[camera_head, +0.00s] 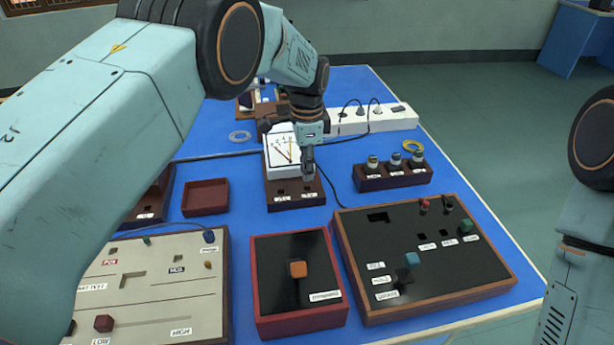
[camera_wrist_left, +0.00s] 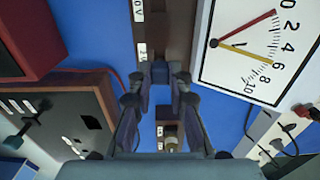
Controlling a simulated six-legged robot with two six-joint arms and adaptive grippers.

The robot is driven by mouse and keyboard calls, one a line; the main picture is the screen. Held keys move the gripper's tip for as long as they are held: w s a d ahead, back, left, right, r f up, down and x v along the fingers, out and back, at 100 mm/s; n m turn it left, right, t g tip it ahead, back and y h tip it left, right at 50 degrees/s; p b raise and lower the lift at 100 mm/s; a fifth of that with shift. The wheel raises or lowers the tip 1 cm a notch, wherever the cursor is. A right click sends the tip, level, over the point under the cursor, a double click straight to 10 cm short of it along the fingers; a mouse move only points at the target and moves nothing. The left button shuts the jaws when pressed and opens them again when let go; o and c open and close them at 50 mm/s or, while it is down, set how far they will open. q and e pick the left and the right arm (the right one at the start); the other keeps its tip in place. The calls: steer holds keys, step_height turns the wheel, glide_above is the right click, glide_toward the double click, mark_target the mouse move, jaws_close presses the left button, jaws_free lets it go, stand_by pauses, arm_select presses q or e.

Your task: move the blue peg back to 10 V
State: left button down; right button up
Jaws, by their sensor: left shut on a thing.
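My left gripper (camera_head: 308,172) is over the dark wooden base of the voltmeter (camera_head: 283,150), at the right one of its two labelled spots. In the left wrist view its fingers (camera_wrist_left: 159,88) are closed around the blue peg (camera_wrist_left: 160,72), which shows as a small dark blue block between the tips. I cannot tell whether the peg's lower end is in a hole or just above. The voltmeter base (camera_head: 273,206) carries two white labels, too small to read here. The meter face also shows in the left wrist view (camera_wrist_left: 262,50), with a red and a yellow needle. My right gripper is out of view.
A block with several capped posts (camera_head: 392,181) stands to the right, near a white power strip (camera_head: 372,119). In front are a grey panel (camera_head: 200,250), a red-framed box (camera_head: 300,318) and a large black panel (camera_head: 430,285). An empty red tray (camera_head: 205,197) is left.

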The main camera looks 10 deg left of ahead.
arm_select(q)
step_height(320, 180, up, 5)
steer(key=shift+d+f, duration=0.1)
steer(key=shift+r, duration=0.7)
step_height(320, 180, up, 3)
steer(key=p, duration=0.4)
